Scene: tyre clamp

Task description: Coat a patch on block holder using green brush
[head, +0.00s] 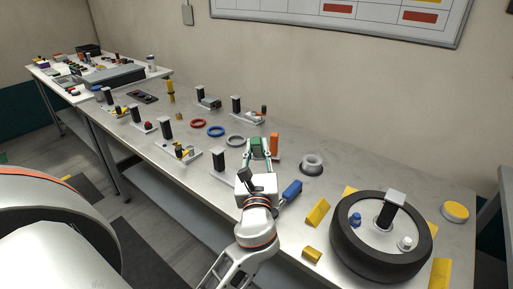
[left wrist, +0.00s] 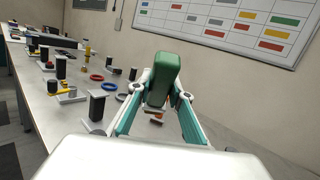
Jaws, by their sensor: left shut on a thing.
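My left gripper (head: 259,143) is shut on the green brush (head: 259,154), above the workbench. In the left wrist view the green brush (left wrist: 163,72) stands up between the two fingers (left wrist: 161,96). Its lower end is partly hidden, and I cannot tell whether it touches anything. Several dark upright blocks on pale plates stand on the bench, and I cannot tell which is the block holder. The nearest dark block (head: 218,160) is left of the gripper; it also shows in the left wrist view (left wrist: 97,105). My right gripper is not in view.
A tyre (head: 350,250) lies at the right, with yellow wedges (head: 317,212) beside it. A blue-handled tool (head: 292,190), an orange block (head: 275,143) and a grey flanged ring (head: 312,162) are near the gripper. Blue (head: 216,131) and red (head: 198,123) rings lie beyond.

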